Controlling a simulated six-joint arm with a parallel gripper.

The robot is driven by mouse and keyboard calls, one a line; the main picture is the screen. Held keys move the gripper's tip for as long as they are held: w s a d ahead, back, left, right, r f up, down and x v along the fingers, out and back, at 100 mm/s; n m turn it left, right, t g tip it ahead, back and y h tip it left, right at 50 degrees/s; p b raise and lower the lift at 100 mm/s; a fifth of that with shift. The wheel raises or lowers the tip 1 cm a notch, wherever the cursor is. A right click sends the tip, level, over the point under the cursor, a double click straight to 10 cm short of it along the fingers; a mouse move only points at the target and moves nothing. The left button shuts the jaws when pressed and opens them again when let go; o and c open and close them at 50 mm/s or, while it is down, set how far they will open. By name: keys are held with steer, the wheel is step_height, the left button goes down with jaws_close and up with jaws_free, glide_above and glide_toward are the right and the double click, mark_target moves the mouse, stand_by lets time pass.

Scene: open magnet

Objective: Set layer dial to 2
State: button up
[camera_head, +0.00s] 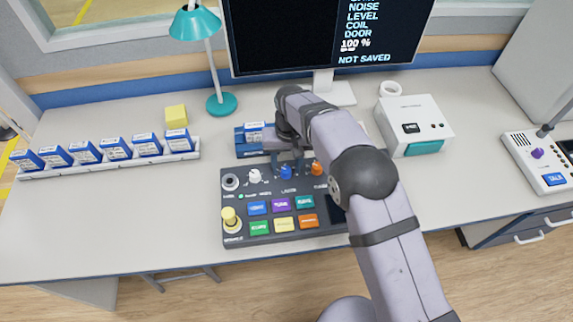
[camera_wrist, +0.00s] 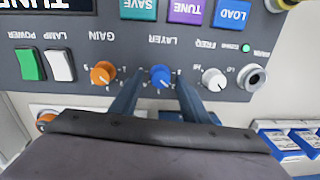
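The blue layer dial (camera_head: 286,173) sits on the top row of the dark control panel (camera_head: 265,238), between a white dial and an orange dial. In the wrist view the panel is upside down, and the blue layer dial (camera_wrist: 160,76) is under the word LAYER. The number that its pointer marks is too small to read. My gripper (camera_head: 288,164) is over the dial from the back of the panel. In the wrist view its two fingers (camera_wrist: 157,88) stand either side of the dial, with a visible gap on each side. The gripper is open and holds nothing.
The white freq dial (camera_wrist: 214,79) and orange gain dial (camera_wrist: 103,74) flank the fingers closely. Behind the panel is a blue tray (camera_head: 240,143). A monitor (camera_head: 320,35), a teal lamp (camera_head: 220,104) and a white box (camera_head: 415,122) stand around.

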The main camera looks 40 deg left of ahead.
mark_target(288, 169)
steer(key=shift+w+d+r+b, duration=0.1)
steer(key=shift+r+b, duration=0.8)
steer(key=shift+r, duration=2.75)
steer(key=shift+w+d, duration=0.1)
steer(key=w+d+r+m+p, duration=0.1)
steer(key=w+d+r+m, duration=0.15)
steer(key=d, duration=1.15)
steer(key=w+d+r+m, duration=0.2)
steer(key=w+d, duration=0.1)
steer(key=d, duration=1)
steer(key=s+d+f+m, duration=0.1)
steer(key=s+d+m, duration=0.1)
steer(key=s+d, duration=0.5)
steer(key=s+d+f+m, duration=0.1)
steer(key=s+d, duration=0.7)
steer(key=d, duration=0.4)
steer(key=shift+d+f+m+p, duration=0.3)
steer(key=shift+m+p, duration=0.05)
steer(key=shift+p, duration=0.05)
